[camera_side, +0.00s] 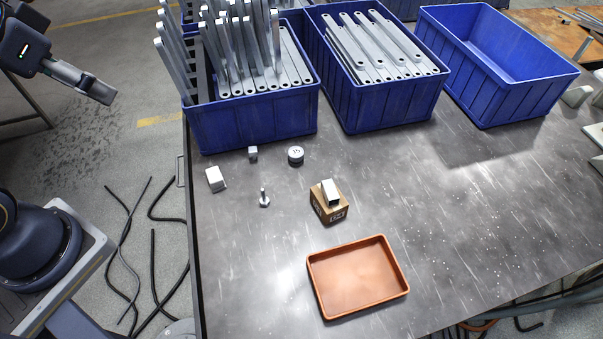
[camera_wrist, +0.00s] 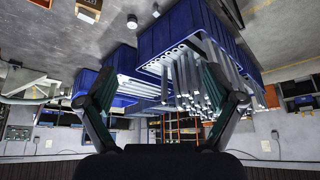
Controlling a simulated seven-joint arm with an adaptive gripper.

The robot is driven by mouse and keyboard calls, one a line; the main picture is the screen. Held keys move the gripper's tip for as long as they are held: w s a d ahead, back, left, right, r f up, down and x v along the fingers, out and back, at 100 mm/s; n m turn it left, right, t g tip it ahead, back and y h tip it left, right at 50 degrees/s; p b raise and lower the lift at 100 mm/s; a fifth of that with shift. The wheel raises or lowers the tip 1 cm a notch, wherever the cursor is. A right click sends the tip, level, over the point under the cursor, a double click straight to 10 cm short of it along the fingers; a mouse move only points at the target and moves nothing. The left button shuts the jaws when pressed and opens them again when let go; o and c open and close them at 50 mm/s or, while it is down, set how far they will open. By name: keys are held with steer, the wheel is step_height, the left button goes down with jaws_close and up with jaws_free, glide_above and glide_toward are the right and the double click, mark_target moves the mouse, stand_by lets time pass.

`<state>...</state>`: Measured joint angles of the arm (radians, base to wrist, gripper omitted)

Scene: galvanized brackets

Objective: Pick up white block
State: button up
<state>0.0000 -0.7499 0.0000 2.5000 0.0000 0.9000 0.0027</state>
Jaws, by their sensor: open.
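A white block (camera_side: 215,179) lies on the grey table near its left edge. Another whitish block (camera_side: 331,192) sits on top of a small cardboard box (camera_side: 330,208); in the wrist view the box (camera_wrist: 88,11) shows at the top edge. My gripper (camera_side: 98,91) is off the table at the upper left of the side view, far from both blocks. In the wrist view my gripper's two fingers (camera_wrist: 160,75) stand wide apart with nothing between them. I cannot make out the white block by the table's left edge in the wrist view.
A small grey cube (camera_side: 253,153), a round weight (camera_side: 295,156) and a bolt (camera_side: 264,198) stand near the white block. An orange tray (camera_side: 400,293) lies at the front. Blue bins (camera_side: 255,122) line the back, two holding metal brackets.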

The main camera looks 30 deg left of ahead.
steer(key=w+r+m+t, duration=0.1)
steer(key=w+r+m, duration=0.1)
steer(key=w+m, duration=0.15)
steer(key=m+g, duration=0.4)
steer(key=g, duration=0.3)
glide_above(214, 174)
step_height(214, 174, down, 30)
steer(key=shift+n, duration=0.25)
step_height(214, 174, down, 10)
steer(key=shift+s+d+r, duration=0.1)
steer(key=shift+s+r, duration=0.05)
step_height(214, 174, down, 6)
steer(key=shift+r, duration=0.1)
